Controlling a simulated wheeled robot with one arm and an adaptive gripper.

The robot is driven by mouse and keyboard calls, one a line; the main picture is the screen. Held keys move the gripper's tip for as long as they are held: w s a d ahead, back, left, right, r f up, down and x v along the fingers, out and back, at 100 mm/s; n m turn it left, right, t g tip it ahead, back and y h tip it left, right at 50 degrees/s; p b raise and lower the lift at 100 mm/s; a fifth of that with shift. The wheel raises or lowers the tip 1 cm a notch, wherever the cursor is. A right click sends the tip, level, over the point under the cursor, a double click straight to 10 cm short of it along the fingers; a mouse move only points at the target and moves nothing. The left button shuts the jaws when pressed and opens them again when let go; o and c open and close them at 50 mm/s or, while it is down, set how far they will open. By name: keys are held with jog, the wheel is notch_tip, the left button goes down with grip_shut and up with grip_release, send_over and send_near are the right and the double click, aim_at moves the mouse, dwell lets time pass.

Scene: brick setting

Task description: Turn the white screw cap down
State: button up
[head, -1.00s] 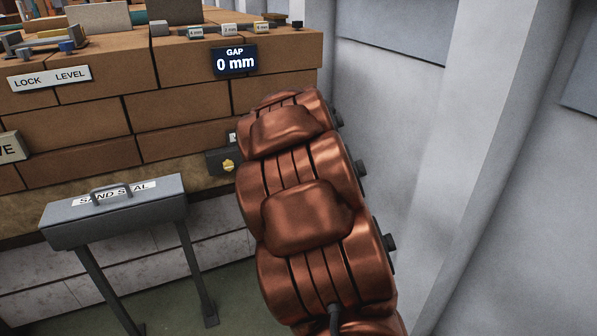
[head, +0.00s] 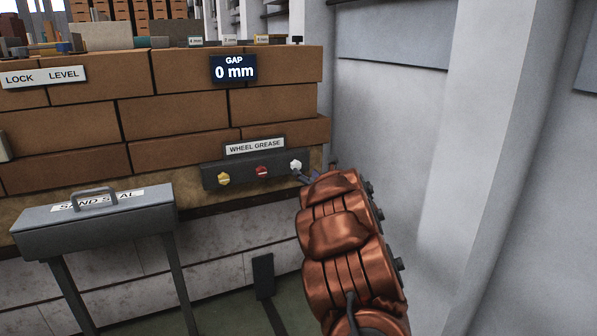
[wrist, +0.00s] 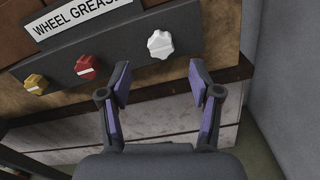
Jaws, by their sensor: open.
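The white screw cap (head: 296,166) is a small lobed knob at the right end of a dark panel under the WHEEL GREASE label. In the wrist view the white cap (wrist: 160,44) lies ahead of my gripper (wrist: 160,85), between the lines of its two fingers and a little beyond their tips. The fingers have purple pads, stand apart and hold nothing. In the head view my gripper (head: 308,177) is just below and right of the cap, largely hidden by my copper-coloured arm. I cannot tell the exact distance from fingertips to cap.
A red cap (head: 262,172) and a yellow cap (head: 223,179) sit left of the white one on the dark panel (head: 243,175). A grey SAND SEAL box (head: 95,222) on legs stands at left. A grey wall (head: 385,130) rises close at right.

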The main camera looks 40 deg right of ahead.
aim_at(297, 166)
jog(key=shift+b+x, duration=0.7)
jog(key=shift+x, duration=2.55)
jog(key=shift+c, duration=0.2)
jog(key=c, duration=1.1)
